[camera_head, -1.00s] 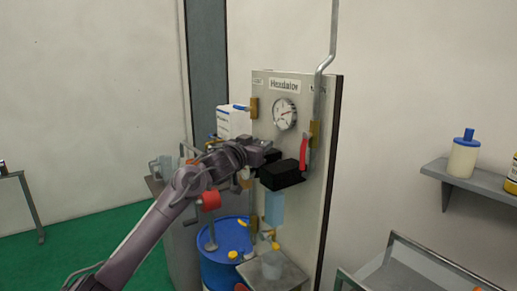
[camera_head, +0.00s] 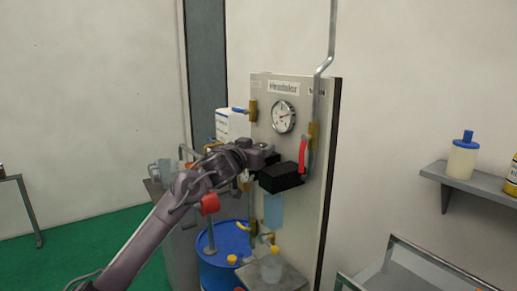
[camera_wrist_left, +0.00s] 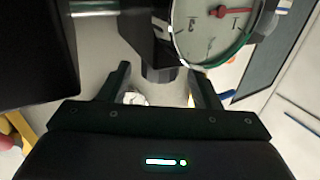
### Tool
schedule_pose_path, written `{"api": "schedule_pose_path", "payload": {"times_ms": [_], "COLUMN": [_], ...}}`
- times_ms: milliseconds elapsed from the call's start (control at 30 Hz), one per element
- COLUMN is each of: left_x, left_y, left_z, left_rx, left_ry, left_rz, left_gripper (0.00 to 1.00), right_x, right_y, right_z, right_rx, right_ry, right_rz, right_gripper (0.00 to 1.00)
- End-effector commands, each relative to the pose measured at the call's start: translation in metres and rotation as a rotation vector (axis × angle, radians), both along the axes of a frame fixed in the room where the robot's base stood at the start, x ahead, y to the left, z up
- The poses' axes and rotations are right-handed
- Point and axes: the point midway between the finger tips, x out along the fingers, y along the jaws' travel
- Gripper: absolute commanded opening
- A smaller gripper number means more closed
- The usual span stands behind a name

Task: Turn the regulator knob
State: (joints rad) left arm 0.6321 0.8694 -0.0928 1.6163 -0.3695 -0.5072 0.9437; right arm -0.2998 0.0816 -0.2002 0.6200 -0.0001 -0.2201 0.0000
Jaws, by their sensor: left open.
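The regulator panel (camera_head: 262,94) stands upright, with a round white gauge (camera_head: 284,117) near its top. My left gripper (camera_head: 268,160) is at the panel below the gauge, its jaws open. In the left wrist view, the open fingers (camera_wrist_left: 161,85) stand either side of a short grey cylindrical part (camera_wrist_left: 158,72) below a dark block; this seems to be the regulator knob. I cannot tell whether the fingers touch it. The gauge (camera_wrist_left: 215,25) shows at upper right there, its red needle near 1. In the head view the arm hides the knob. My right gripper is out of view.
A red lever (camera_head: 303,157) and a vertical pipe (camera_head: 317,100) run along the panel's right side. A blue drum (camera_head: 222,262) stands below. A shelf (camera_head: 470,178) is on the right wall.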

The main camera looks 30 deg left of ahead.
Motion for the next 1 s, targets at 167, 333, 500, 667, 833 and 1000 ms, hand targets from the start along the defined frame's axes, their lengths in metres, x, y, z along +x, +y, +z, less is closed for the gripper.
{"api": "schedule_pose_path", "payload": {"times_ms": [167,333,500,667,833,1000], "left_x": [-0.028,-0.056,-0.070,-0.072,-0.072,-0.072], "left_y": [-0.003,-0.006,-0.007,-0.007,-0.007,-0.007], "left_z": [-0.006,-0.004,-0.002,-0.001,-0.001,-0.001], "left_rx": [0.005,0.003,0.002,0.003,0.002,0.002], "left_ry": [0.000,0.000,-0.001,0.001,0.000,0.000], "left_rz": [0.000,-0.001,0.000,0.000,0.000,0.000], "left_gripper": [0.57,0.57,0.57,0.57,0.57,0.57], "right_x": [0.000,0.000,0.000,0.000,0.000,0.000], "right_y": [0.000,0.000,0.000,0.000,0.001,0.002], "right_z": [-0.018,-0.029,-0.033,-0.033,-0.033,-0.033], "right_rx": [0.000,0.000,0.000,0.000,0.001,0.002], "right_ry": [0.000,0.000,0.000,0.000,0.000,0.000], "right_rz": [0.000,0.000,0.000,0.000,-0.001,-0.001], "right_gripper": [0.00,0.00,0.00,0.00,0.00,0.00]}}
